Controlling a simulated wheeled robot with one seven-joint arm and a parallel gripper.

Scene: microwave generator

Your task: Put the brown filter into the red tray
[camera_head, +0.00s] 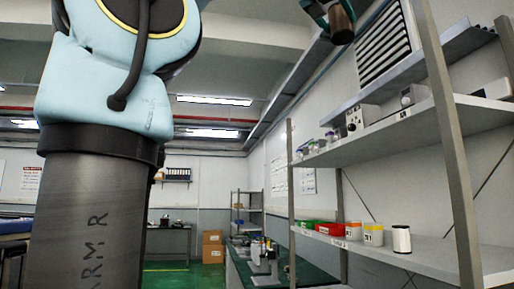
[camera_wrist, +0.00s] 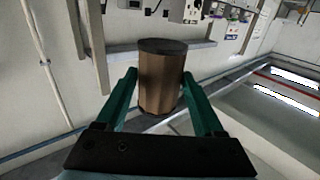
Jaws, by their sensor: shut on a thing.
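The brown filter (camera_wrist: 160,85) is a brown cylinder with a dark end cap. In the wrist view it stands between the two green fingers of my gripper (camera_wrist: 160,92), which is shut on it. In the head view the brown filter (camera_head: 341,24) and part of my gripper (camera_head: 318,10) show at the top edge, high in the air and apart from the shelves. The red tray (camera_head: 331,228) is on the lower shelf at the right of the head view, small and seen nearly edge-on, so its inside is hidden.
The lower shelf (camera_head: 440,256) also holds a green tray (camera_head: 308,224), yellow-and-white containers (camera_head: 373,234) and a white cylinder (camera_head: 401,239). A metal post (camera_head: 447,140) stands in front. The upper shelf (camera_head: 440,125) carries instruments. A green-topped bench (camera_head: 240,268) lies further back.

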